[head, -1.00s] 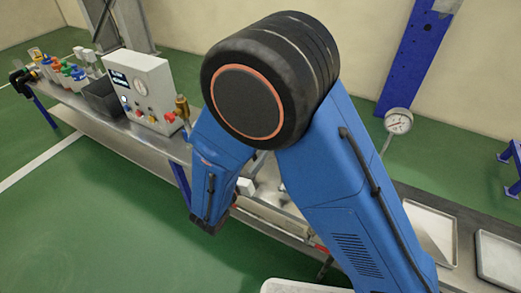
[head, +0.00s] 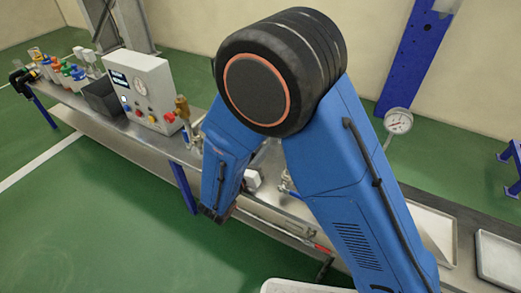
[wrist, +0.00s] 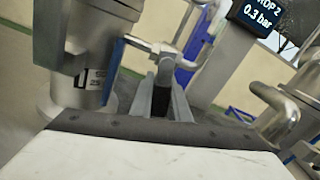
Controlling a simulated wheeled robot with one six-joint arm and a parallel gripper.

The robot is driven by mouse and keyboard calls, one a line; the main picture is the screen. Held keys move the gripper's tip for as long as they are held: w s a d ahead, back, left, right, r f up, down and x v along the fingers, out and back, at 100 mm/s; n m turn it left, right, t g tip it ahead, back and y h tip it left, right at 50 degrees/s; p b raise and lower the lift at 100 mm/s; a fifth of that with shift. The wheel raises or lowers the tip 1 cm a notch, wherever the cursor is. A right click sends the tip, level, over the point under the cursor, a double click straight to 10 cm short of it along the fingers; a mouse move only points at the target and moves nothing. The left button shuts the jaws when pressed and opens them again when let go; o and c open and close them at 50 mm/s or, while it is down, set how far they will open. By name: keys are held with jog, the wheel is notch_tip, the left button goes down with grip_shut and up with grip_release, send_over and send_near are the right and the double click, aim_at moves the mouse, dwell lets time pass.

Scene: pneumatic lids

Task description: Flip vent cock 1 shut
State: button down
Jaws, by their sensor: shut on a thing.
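In the wrist view, my gripper (wrist: 163,90) is closed, with dark pads between its two grey fingers. A bent metal pipe fitting with a bar (wrist: 150,45) lies right at the fingertips, and I take it for part of vent cock 1. What the fingers hold is mostly hidden. A blue piece (wrist: 197,42) stands just beyond the fitting, and a thin blue strip (wrist: 113,72) shows to its left. I cannot tell which of these is the cock's handle. In the head view my arm hides the gripper.
A large metal cylinder (wrist: 75,60) stands close on the left in the wrist view. A bent metal pipe (wrist: 285,110) is at the right, below a display (wrist: 262,15) reading 0.3 bar.

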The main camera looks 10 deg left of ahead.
jog(key=shift+w+a+m, duration=0.1)
jog(key=shift+a+m, duration=0.25)
jog(key=shift+m, duration=0.5)
jog(key=shift+w+a+m, duration=0.1)
jog(key=shift+a+m, duration=0.2)
jog(key=shift+m, duration=0.55)
jog(key=c, duration=1.7)
grip_release()
jog(key=shift+s, duration=0.1)
jog(key=v, duration=1.7)
jog(key=shift+a+f, duration=0.1)
jog(key=shift+s, duration=0.15)
